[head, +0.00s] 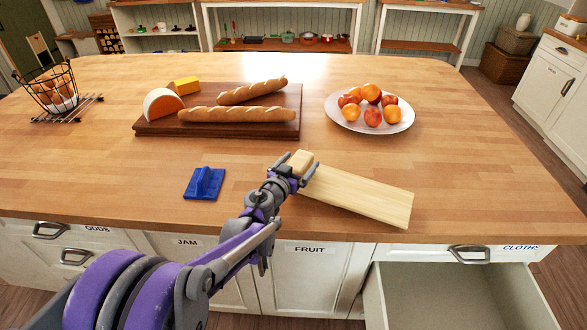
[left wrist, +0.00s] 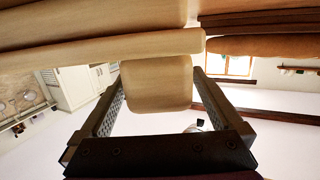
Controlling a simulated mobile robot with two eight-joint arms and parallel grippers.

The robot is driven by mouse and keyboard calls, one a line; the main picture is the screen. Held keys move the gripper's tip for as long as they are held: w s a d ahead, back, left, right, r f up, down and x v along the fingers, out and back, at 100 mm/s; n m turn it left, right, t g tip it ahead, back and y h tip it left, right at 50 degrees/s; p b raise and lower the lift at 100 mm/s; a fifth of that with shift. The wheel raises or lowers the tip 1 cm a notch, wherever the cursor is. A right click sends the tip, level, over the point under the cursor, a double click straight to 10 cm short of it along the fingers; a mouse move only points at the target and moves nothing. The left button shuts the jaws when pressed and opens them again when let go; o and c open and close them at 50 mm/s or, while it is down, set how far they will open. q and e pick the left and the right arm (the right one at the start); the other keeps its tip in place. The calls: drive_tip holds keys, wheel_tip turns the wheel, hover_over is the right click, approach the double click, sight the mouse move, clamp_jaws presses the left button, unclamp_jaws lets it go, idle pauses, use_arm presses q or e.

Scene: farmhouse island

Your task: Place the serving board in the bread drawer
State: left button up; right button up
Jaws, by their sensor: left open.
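The serving board (head: 358,195), pale wood with a short handle, lies flat near the front edge of the island. My left gripper (head: 300,164) is open at its handle end, one finger on each side of the handle. In the left wrist view the board's handle (left wrist: 157,88) sits between the open fingers (left wrist: 158,75), with gaps showing beside it. An open drawer (head: 445,295) below the countertop at the lower right looks empty; its front and label are out of view. My right gripper is not in view.
A dark board (head: 218,130) with baguettes, cheese and a yellow block lies behind. A fruit plate (head: 342,122) stands behind the serving board. A blue object (head: 204,184) lies left of my arm. A shut drawer labelled CLOTHS (head: 440,250) is above the open one. The countertop's right side is clear.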

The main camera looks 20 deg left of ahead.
use_arm(q)
drive_tip(key=s+a+n+g+y+b, duration=0.1)
drive_tip(key=s+a+n+g+y, duration=0.15)
drive_tip(key=s, duration=0.85)
drive_tip(key=s+a+n+g+y+b, duration=0.1)
drive_tip(key=s+a+n+y, duration=0.2)
drive_tip(key=s, duration=0.8)
drive_tip(key=s+d+f+m+g+h, duration=0.2)
drive_tip(key=s+d+f+g, duration=0.1)
drive_tip(key=s, duration=0.5)
drive_tip(key=s+d+f+m+g+h, duration=0.2)
drive_tip(key=s+d+f+g, duration=0.2)
drive_tip(key=s+d+f, duration=0.2)
wheel_tip(320, 180, down, 3)
drive_tip(key=shift+s+r, duration=0.2)
drive_tip(key=shift+s, duration=0.75)
drive_tip(key=shift+r+g, duration=0.1)
drive_tip(key=shift+g, duration=0.15)
